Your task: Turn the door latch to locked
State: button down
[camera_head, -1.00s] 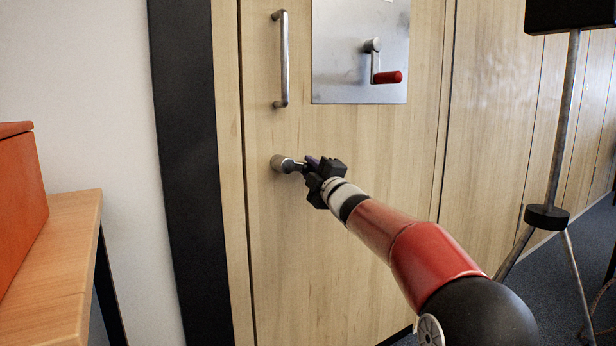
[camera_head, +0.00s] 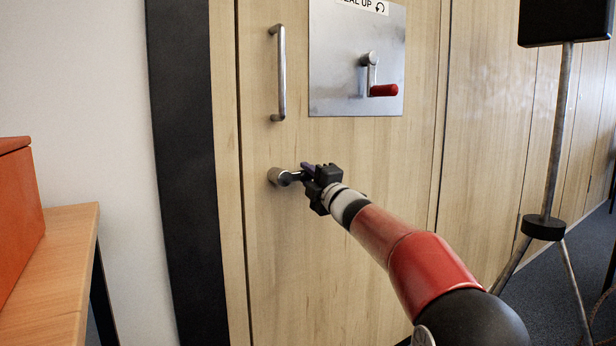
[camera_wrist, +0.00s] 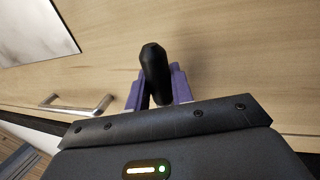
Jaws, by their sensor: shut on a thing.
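The door latch (camera_head: 281,177) is a round metal hub low on the pale wooden door (camera_head: 300,270), below the bar handle. Its lever runs to the right, and its black grip (camera_wrist: 155,75) shows in the wrist view between two purple fingers. My gripper (camera_head: 308,172) is shut on this grip, just right of the hub. The gripper body hides most of the lever in the head view. I see no locked or unlocked marking by the latch.
A vertical bar handle (camera_head: 279,75) is above the latch. A metal plate (camera_head: 330,90) with a red-handled crank (camera_head: 382,90) is at upper right. A wooden bench (camera_head: 50,260) stands at left. A tripod stand (camera_head: 556,130) stands at right.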

jog(key=c, duration=1.3)
grip_release()
jog(key=shift+a, duration=0.1)
jog(key=shift+o, duration=0.2)
jog(key=b+v, duration=0.1)
jog(key=v, duration=0.6)
jog(key=shift+s+d, duration=0.25)
jog(key=shift+s, duration=0.05)
jog(key=shift+f, duration=0.1)
